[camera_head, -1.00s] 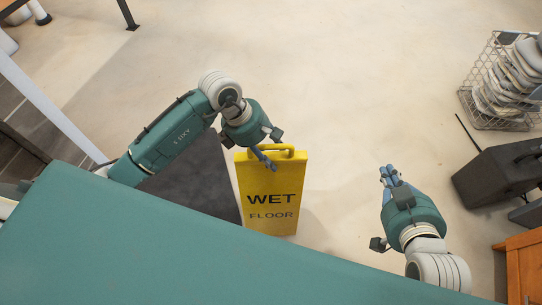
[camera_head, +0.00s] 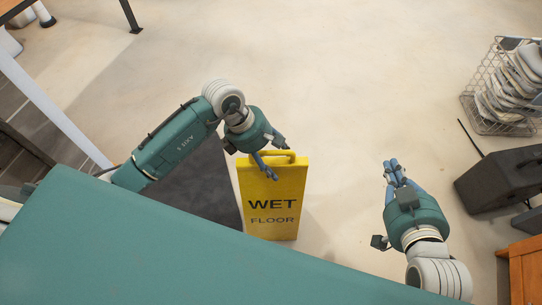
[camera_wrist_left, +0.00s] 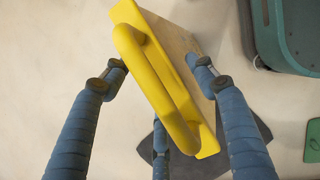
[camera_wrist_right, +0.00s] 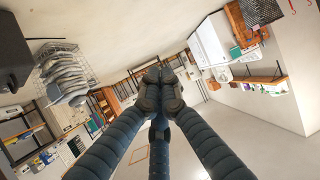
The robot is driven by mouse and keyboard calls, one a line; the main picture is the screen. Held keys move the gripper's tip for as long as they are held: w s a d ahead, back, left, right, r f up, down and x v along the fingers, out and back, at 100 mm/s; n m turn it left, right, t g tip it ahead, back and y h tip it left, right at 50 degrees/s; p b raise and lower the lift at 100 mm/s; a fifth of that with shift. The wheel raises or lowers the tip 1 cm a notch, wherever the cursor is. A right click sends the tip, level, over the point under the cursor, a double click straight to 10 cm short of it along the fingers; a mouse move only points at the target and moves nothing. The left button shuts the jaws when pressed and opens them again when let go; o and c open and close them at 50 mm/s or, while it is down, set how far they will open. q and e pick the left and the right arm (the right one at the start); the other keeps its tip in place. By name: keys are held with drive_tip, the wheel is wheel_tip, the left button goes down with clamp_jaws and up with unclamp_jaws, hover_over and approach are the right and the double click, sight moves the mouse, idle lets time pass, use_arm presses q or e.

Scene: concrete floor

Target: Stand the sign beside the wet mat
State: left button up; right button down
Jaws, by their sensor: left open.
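The yellow sign (camera_head: 272,192), marked WET FLOOR, stands upright on the floor at the right edge of the dark mat (camera_head: 198,190). My left gripper (camera_head: 277,163) is at the sign's top handle. In the left wrist view the sign's handle (camera_wrist_left: 158,82) lies between the spread fingers of my left gripper (camera_wrist_left: 158,90), which are open around it. The mat (camera_wrist_left: 205,155) also shows there, below the sign. My right gripper (camera_head: 391,170) is empty over the floor to the right of the sign. In the right wrist view its fingertips (camera_wrist_right: 160,88) are together.
A wire basket (camera_head: 490,100) with grey folded items stands at the upper right. A dark box (camera_head: 497,180) and an orange wooden piece (camera_head: 526,265) are along the right edge. The floor beyond the sign is clear.

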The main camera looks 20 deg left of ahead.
use_arm(q)
drive_tip(key=p+v, duration=0.1)
drive_tip(key=v, duration=0.5)
drive_tip(key=shift+a+r+p, duration=0.15)
drive_tip(key=shift+r+p, duration=0.1)
drive_tip(key=shift+p, duration=0.15)
drive_tip(key=p+v, duration=0.1)
drive_tip(key=v, duration=0.4)
drive_tip(key=shift+s+a+r, duration=0.1)
drive_tip(key=shift+r, duration=0.15)
use_arm(e)
drive_tip(key=s+d+f+g+h, duration=0.1)
drive_tip(key=s+d+f+g, duration=0.1)
drive_tip(key=s+f, duration=0.3)
drive_tip(key=s+d+f+g+h, duration=0.1)
drive_tip(key=s+d+f+g, duration=0.1)
drive_tip(key=s+f+g, duration=0.3)
drive_tip(key=s, duration=0.3)
drive_tip(key=shift+d+f+m+g, duration=0.15)
drive_tip(key=shift+d+m+g, duration=0.15)
drive_tip(key=shift+d, duration=0.05)
